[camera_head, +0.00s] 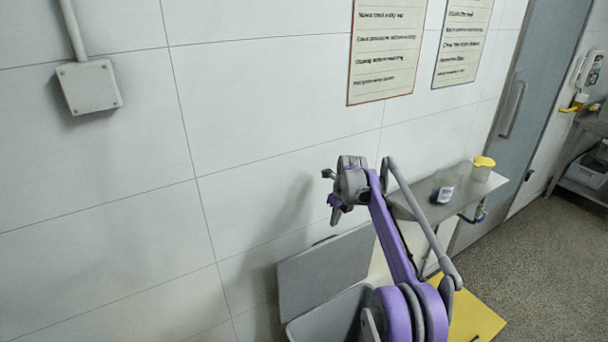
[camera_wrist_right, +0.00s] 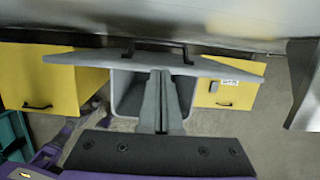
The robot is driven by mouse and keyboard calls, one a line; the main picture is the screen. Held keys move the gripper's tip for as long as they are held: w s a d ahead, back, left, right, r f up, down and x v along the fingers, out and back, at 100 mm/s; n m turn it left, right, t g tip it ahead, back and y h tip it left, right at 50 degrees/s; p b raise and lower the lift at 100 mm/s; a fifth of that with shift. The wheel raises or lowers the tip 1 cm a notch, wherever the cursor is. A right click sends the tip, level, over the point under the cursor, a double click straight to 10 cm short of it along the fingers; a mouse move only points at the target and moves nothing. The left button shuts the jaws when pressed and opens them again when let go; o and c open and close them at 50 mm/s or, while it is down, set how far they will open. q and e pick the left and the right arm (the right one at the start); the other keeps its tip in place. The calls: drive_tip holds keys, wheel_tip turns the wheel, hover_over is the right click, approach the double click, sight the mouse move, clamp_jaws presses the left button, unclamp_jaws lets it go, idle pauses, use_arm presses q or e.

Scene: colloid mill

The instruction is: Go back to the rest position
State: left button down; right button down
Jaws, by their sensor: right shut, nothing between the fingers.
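My right gripper (camera_head: 332,195) is raised in front of the white tiled wall in the head view, at the end of my purple and grey arm. Its two grey fingers (camera_wrist_right: 160,100) are together in the right wrist view, with nothing between them. It holds nothing and appears clear of the wall. My left gripper does not show in either view.
A grey bin (camera_head: 325,318) with its lid (camera_head: 327,265) raised stands below my right arm. To the right, a metal shelf (camera_head: 408,209) holds a white jar (camera_head: 445,196) and a yellow-lidded container (camera_head: 482,171). A yellow cabinet (camera_wrist_right: 50,80) shows in the wrist view. Open floor (camera_head: 545,250) lies at right.

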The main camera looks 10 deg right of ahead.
drive_tip(key=shift+s+r+n, duration=0.2)
drive_tip(key=shift+r+n, duration=0.1)
drive_tip(key=s+a+r+n+t, duration=0.1)
drive_tip(key=s+r+n, duration=0.3)
drive_tip(key=s+n, duration=0.5)
drive_tip(key=s+a+r+n+t, duration=0.15)
drive_tip(key=s+r+n, duration=0.25)
drive_tip(key=s+n, duration=0.55)
drive_tip(key=s+f+n, duration=0.3)
drive_tip(key=s+n, duration=0.1)
drive_tip(key=s, duration=0.4)
drive_tip(key=s+f+n, duration=0.4)
drive_tip(key=s, duration=0.5)
drive_tip(key=s+a+f+n+t+h, duration=0.1)
drive_tip(key=s+f+n, duration=0.2)
drive_tip(key=s, duration=0.5)
drive_tip(key=shift+s+f+n, duration=0.35)
drive_tip(key=shift+n, duration=0.3)
